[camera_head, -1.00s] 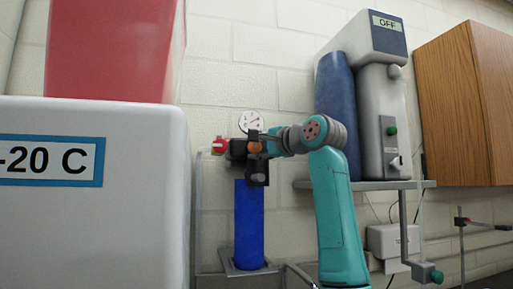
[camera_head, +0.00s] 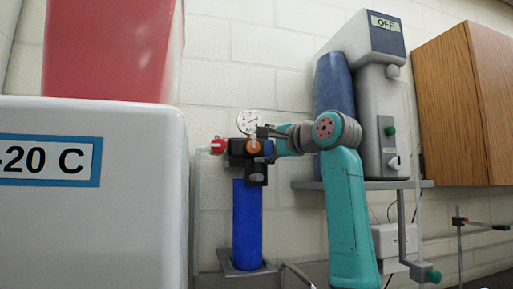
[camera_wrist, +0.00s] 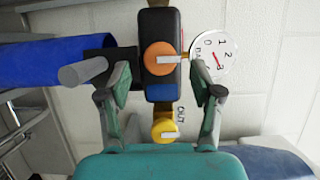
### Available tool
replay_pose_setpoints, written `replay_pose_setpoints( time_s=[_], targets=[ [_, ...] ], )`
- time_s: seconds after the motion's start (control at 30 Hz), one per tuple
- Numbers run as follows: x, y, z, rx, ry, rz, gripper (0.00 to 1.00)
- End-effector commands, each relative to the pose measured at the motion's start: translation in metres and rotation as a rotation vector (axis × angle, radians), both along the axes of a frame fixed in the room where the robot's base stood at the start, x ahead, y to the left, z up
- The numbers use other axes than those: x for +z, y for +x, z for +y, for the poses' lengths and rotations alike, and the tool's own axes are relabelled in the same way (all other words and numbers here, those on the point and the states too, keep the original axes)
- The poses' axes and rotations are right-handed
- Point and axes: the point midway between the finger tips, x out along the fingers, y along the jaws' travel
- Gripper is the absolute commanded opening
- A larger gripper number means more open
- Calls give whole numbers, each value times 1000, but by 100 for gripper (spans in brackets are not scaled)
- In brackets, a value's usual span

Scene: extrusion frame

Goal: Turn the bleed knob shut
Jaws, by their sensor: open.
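A dark regulator block (camera_head: 236,147) sits on top of an upright blue cylinder (camera_head: 247,225). Its orange round knob (camera_head: 253,146) faces out with a pale pointer bar; in the wrist view the orange knob (camera_wrist: 160,59) has its bar pointing right. A red knob (camera_head: 218,145) is at the block's left end. A yellow knob (camera_wrist: 164,131) marked OUT shows in the wrist view. No knob is visibly labelled bleed. My gripper (camera_wrist: 160,74) is open and empty, its fingers to either side of the orange knob in the picture, apart from it. In the head view my gripper (camera_head: 264,132) is just right of the block.
A round gauge (camera_wrist: 214,61) stands close by the right finger in the wrist view, and a grey stub (camera_wrist: 82,71) lies near the left finger. A shelf (camera_head: 400,185) with a grey machine (camera_head: 384,120) is right of the cylinder. A white box (camera_head: 90,225) stands at left.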

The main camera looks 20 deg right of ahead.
Motion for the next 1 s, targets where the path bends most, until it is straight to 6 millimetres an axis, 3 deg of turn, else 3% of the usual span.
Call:
replay_pose_setpoints(
  time_s=[0.2,0.4,0.6,1.0],
  targets=[
    [0,-41,-19,-3,-1,-3,65],
    [-1,-67,-30,-3,-1,-1,65],
    [-1,-78,-33,-1,1,1,65],
    [-1,-78,-33,-1,1,1,65]
  ],
)
